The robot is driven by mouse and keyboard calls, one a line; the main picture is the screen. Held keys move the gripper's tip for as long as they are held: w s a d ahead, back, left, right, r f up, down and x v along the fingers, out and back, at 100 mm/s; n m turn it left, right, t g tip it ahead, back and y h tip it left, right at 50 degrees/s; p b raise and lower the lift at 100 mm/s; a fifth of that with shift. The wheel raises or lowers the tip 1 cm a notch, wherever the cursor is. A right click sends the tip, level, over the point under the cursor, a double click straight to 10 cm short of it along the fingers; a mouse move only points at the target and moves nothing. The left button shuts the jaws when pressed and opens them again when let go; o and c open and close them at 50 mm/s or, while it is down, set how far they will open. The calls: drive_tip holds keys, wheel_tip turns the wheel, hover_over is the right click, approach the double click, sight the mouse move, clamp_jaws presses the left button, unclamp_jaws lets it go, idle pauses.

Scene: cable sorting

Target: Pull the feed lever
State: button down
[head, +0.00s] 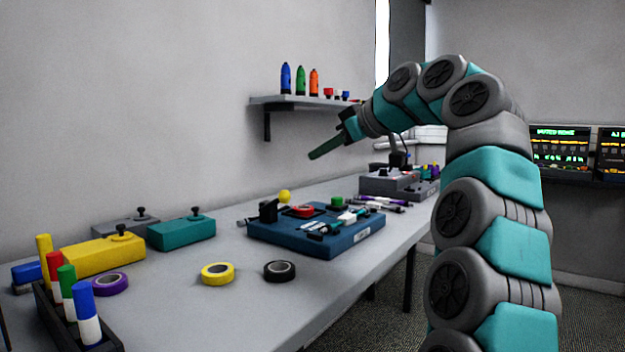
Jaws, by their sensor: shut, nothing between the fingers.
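My gripper (326,148) is shut and empty. It points left and down, in the air above the back of the table and below the wall shelf in the picture. A blue device (315,244) sits on the table, with a black block (268,211), a red part (302,211) and a green part (337,202) on top. A yellow ball (284,196) shows at its back left and looks like a lever's knob; I cannot make out a shaft. My gripper is apart from the ball, above it and to the right.
Yellow (103,257), teal (181,234) and grey (126,224) boxes stand at left. Yellow (217,282) and black (279,281) tape rolls lie in front. A marker rack (55,321) is at front left. A grey device (392,186) stands farther back. The table's front right is clear.

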drive_tip(key=shift+s+r+m+y, duration=0.4)
drive_tip(key=shift+r+m+y, duration=0.1)
drive_tip(key=shift+y, duration=0.2)
hover_over(288, 196)
wheel_tip(288, 196, down, 4)
drive_tip(key=shift+r, duration=0.1)
drive_tip(key=f+b, duration=0.1)
drive_tip(key=f, duration=0.1)
drive_tip(key=f+b, duration=0.1)
drive_tip(key=f, duration=0.1)
drive_tip(key=shift+s+d+f+b, duration=0.1)
drive_tip(key=shift+s+d+b, duration=0.1)
drive_tip(key=shift+d+b, duration=0.1)
drive_tip(key=shift+f+b, duration=0.1)
drive_tip(key=shift+b, duration=0.35)
drive_tip(key=shift+s+d+f+b, duration=0.1)
drive_tip(key=shift+s+d+b, duration=0.05)
drive_tip(key=shift+b, duration=0.2)
